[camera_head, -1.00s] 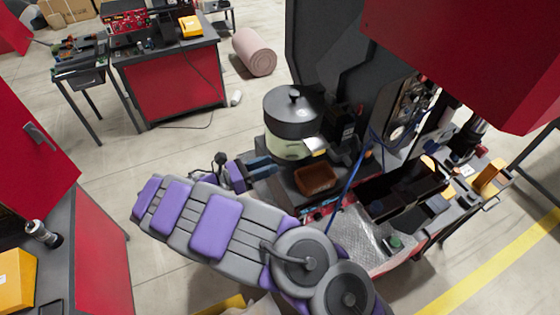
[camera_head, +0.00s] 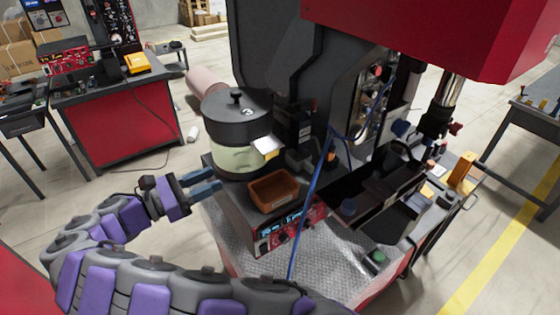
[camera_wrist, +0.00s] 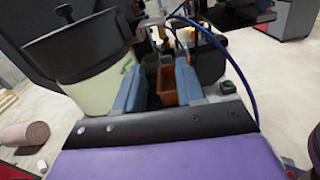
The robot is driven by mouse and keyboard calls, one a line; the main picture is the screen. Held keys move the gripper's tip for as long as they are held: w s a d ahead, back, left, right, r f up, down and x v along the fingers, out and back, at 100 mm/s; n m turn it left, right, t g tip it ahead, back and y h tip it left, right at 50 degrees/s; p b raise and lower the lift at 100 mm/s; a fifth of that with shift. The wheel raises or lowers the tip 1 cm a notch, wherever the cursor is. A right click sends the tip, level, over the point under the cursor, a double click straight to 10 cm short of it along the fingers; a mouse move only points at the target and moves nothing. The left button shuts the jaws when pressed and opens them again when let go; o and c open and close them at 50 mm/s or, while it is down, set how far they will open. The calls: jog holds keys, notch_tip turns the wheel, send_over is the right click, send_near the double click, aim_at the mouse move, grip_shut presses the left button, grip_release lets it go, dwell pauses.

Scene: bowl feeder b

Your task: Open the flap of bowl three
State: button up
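The bowl feeder (camera_head: 235,158) has a pale green body and a dark round lid with a knob (camera_head: 236,115). A small pale flap-like piece (camera_head: 265,145) sticks out at its right side; it looks tilted outward, but I cannot tell whether it is open. No number marks it as bowl three. My gripper (camera_head: 217,180) is at the bowl's lower left, its blue-grey fingers apart and empty. In the wrist view the bowl (camera_wrist: 100,88) is left of my gripper (camera_wrist: 157,72); the flap is not clearly visible there.
A brown open tray (camera_head: 274,190) sits right of the bowl on a machine with a red control panel (camera_head: 290,230); the wrist view shows it beyond my fingers (camera_wrist: 166,85). A blue cable (camera_head: 317,195) hangs in front. A red housing overhangs the upper right.

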aim_at(268, 158)
jog(key=b+x, duration=0.2)
jog(key=x, duration=1.4)
jog(key=shift+w+d, duration=0.15)
jog(key=shift+d, duration=0.1)
jog(key=shift+w+d, duration=0.25)
jog(key=shift+d, duration=0.3)
jog(key=shift+a+r, duration=0.1)
grip_shut()
